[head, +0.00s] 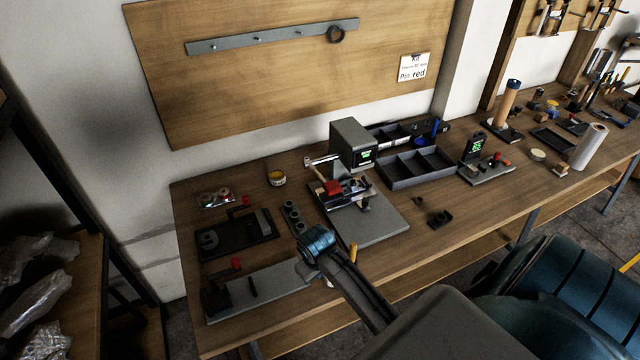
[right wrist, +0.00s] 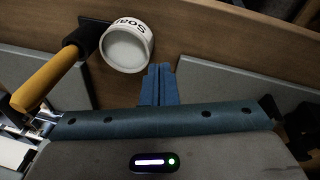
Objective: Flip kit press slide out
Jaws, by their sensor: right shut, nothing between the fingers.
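The kit press seems to be the device with a red part (head: 332,187) and metal bars, on a grey base plate (head: 378,228) at mid-bench in the head view. Its slide is too small to make out. My right gripper (right wrist: 158,72) is shut and empty, its two blue fingers together in the right wrist view. In the head view my right arm reaches over the bench front, just in front of the base plate; its fingertips are hidden there. My left gripper is not in view.
A white lettered cup (right wrist: 126,46) and a yellow-handled tool (right wrist: 48,88) lie close to the right fingers. A grey box with a green display (head: 352,142) stands behind the press.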

